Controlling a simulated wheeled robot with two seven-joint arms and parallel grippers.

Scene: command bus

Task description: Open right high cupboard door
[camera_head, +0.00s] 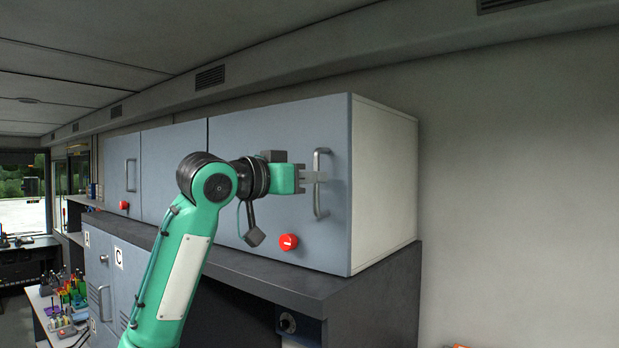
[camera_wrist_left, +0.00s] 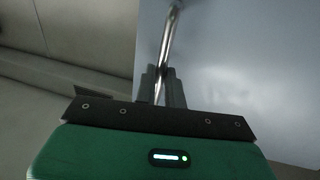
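The right high cupboard door (camera_head: 275,135) is a blue-grey panel at the right end of the wall cupboard. It looks closed, flush with the cupboard body. Its vertical metal handle (camera_head: 317,205) is near the right edge. My left gripper (camera_head: 318,177) reaches in from the left and is at the upper half of the handle. In the left wrist view the two grey fingers (camera_wrist_left: 163,88) are close together with the handle bar (camera_wrist_left: 169,40) between them, so the gripper is shut on it. My right gripper is in neither view.
A dark shelf (camera_head: 330,285) runs below the cupboard. Lower lockers (camera_head: 125,270) and a cluttered bench (camera_head: 65,315) are at left. The wall right of the cupboard is clear.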

